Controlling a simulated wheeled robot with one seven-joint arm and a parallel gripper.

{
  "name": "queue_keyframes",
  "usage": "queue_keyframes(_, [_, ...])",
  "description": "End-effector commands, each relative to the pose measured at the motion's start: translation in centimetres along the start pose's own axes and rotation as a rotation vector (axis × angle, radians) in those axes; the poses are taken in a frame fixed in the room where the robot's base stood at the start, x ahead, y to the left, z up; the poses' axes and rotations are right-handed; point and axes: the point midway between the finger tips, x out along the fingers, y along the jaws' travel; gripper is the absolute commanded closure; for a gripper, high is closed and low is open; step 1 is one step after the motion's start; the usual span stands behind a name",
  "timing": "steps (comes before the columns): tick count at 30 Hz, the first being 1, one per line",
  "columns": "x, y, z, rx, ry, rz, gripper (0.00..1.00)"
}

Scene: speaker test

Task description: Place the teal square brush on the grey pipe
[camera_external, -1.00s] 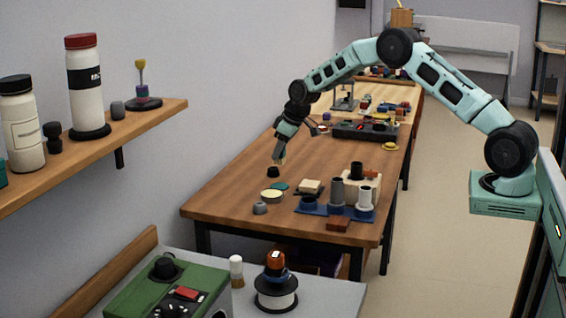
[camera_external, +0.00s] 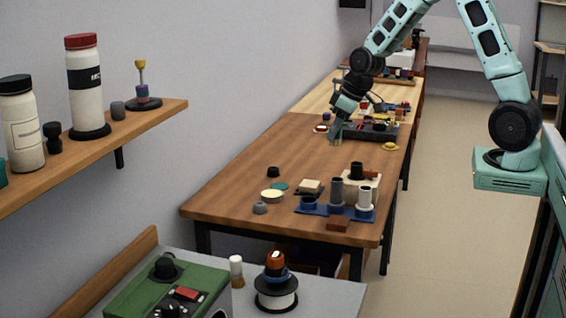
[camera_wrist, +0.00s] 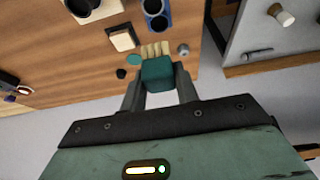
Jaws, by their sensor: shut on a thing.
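My gripper (camera_external: 336,130) is over the far part of the brown table, near the dark tray of parts. The brush is very small in the external view. The grey pipe (camera_external: 337,191) stands upright on a blue base (camera_external: 322,210) at the near right of the table, well in front of my gripper. In the wrist view the blue base shows only partly, at the top edge.
A white pipe (camera_external: 365,196) stands right of the grey pipe. A cream dish (camera_external: 272,196), teal disc (camera_external: 280,186), grey knob (camera_external: 260,208), black cap (camera_external: 273,172) and beige block (camera_external: 310,186) lie left of it. The table's middle is clear. A dark tray (camera_external: 372,132) lies farther back.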

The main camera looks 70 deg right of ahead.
Motion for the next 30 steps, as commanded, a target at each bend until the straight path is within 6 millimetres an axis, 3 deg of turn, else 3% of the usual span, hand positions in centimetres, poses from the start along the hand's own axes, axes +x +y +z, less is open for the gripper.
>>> queue_keyframes(4, [0.2,-0.4,1.3,0.001,-0.005,0.001,0.92])
queue_keyframes(9, [3.0,-0.4,2.6,0.002,-0.007,0.0,0.92])
queue_keyframes(23, [8.1,-0.4,4.6,0.001,-0.006,0.0,0.92])
queue_keyframes(30, [8.6,-0.4,4.8,-0.001,-0.001,0.002,0.92])
